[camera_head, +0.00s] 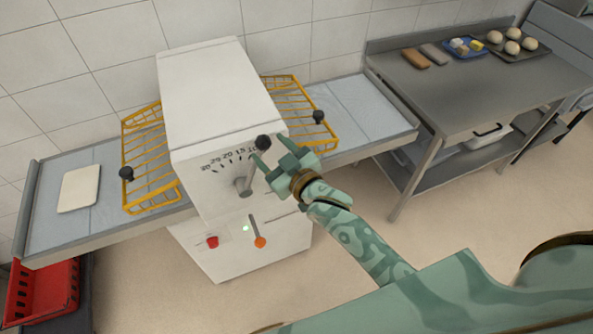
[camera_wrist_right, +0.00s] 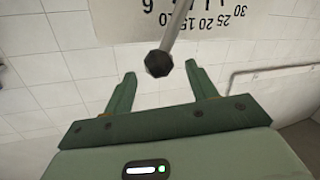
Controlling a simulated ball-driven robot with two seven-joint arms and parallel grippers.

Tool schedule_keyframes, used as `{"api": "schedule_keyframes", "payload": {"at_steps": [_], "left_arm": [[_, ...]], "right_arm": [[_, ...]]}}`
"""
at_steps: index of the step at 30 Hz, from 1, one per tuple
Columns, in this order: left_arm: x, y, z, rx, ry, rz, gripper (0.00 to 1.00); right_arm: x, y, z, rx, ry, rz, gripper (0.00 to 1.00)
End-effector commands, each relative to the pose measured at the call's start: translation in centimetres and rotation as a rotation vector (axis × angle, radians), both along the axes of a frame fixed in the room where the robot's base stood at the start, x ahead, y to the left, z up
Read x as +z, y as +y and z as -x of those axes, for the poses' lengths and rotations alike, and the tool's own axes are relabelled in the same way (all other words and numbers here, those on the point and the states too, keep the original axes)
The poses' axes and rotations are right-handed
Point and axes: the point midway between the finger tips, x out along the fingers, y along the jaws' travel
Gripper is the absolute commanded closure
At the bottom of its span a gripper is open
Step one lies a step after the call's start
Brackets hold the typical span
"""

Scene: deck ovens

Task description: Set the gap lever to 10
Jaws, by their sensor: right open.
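The gap lever is a grey rod (camera_head: 244,186) with a black ball knob (camera_head: 263,142) on the front of the white machine (camera_head: 215,95). It leans up and to the right, its knob near the right end of the printed number scale (camera_head: 228,157). The exact number it points at is hard to tell. My right gripper (camera_head: 272,150) is open, just right of the knob. In the right wrist view the knob (camera_wrist_right: 159,63) lies between the two fingertips (camera_wrist_right: 160,75), with clear space on both sides. My left gripper is not in view.
Yellow wire guards (camera_head: 150,165) with black knobs flank the machine. A red button (camera_head: 212,242) and an orange-knobbed lever (camera_head: 260,241) sit below the gap lever. A pale slab (camera_head: 79,189) lies on the left belt. A steel table (camera_head: 470,90) with dough balls stands right.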

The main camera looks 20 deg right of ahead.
Motion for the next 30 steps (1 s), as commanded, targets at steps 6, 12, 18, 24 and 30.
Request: {"api": "schedule_keyframes", "payload": {"at_steps": [6,12,18,24,30], "left_arm": [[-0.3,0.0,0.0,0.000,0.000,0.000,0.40],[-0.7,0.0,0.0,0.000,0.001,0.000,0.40],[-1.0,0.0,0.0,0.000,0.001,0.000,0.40],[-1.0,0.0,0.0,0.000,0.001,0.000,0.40],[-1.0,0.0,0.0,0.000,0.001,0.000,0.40]], "right_arm": [[0.2,-1.7,5.8,0.001,0.004,0.001,0.43],[0.5,-3.1,10.4,0.001,0.004,0.001,0.43],[0.8,-3.9,12.9,0.001,0.002,0.002,0.43],[1.0,-4.0,13.3,0.001,0.000,0.001,0.43],[1.0,-4.0,13.3,0.001,0.000,0.001,0.43]]}}
